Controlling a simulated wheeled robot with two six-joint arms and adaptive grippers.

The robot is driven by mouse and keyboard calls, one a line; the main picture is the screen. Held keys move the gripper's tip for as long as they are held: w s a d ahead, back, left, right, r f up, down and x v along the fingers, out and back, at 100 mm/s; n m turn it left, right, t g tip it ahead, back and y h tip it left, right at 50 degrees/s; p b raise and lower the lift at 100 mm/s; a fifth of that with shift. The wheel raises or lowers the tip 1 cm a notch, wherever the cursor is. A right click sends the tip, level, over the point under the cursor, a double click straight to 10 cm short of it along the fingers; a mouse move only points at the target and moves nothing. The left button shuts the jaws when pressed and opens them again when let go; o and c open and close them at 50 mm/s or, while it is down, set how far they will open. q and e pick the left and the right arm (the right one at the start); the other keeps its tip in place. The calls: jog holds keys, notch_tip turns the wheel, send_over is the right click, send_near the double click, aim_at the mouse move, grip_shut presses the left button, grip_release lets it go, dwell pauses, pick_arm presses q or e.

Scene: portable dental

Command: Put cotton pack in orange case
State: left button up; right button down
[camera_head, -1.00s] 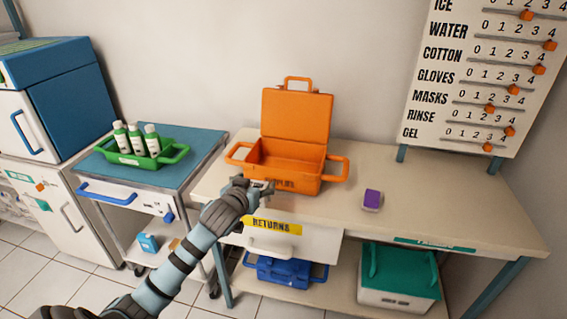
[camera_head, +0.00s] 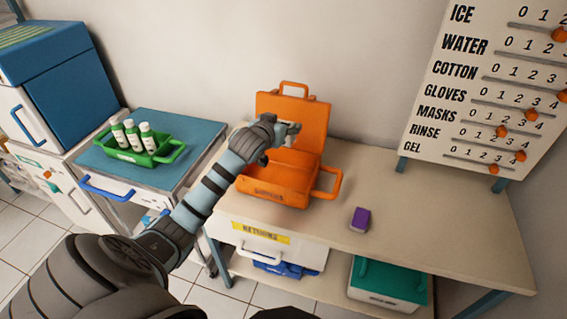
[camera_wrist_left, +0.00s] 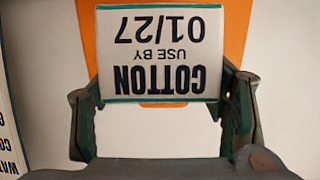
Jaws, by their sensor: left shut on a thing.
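The orange case (camera_head: 275,186) stands open on the bench, its lid (camera_head: 312,118) raised at the back. My left gripper (camera_head: 291,133) is above the case, in front of the lid. In the left wrist view my left gripper (camera_wrist_left: 160,105) is shut on the cotton pack (camera_wrist_left: 158,52), a white pack with dark green edges and a label reading COTTON, USE BY 01/27, upside down in that view. Orange shows behind the pack there. In the head view the pack (camera_head: 292,128) is small at the fingertips. My right gripper is not in view.
A purple and white box (camera_head: 360,219) lies on the bench (camera_head: 430,215) right of the case. A green tray (camera_head: 165,157) with white bottles stands on the trolley to the left. A slider board (camera_head: 480,100) hangs at the right. Free bench surface lies right of the case.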

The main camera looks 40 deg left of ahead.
pick_arm(q)
jog(key=f+b, duration=0.1)
jog(key=f, duration=0.5)
jog(key=f+b, duration=0.1)
jog(key=f, duration=0.6)
jog(key=shift+s+a+f+b, duration=0.15)
jog(key=shift+a+b, duration=0.05)
jog(key=shift+b, duration=0.1)
jog(key=shift+s+f, duration=0.1)
jog(key=shift+f, duration=0.1)
jog(key=shift+r, duration=0.15)
jog(key=shift+f, duration=0.6)
jog(key=o, duration=1.1)
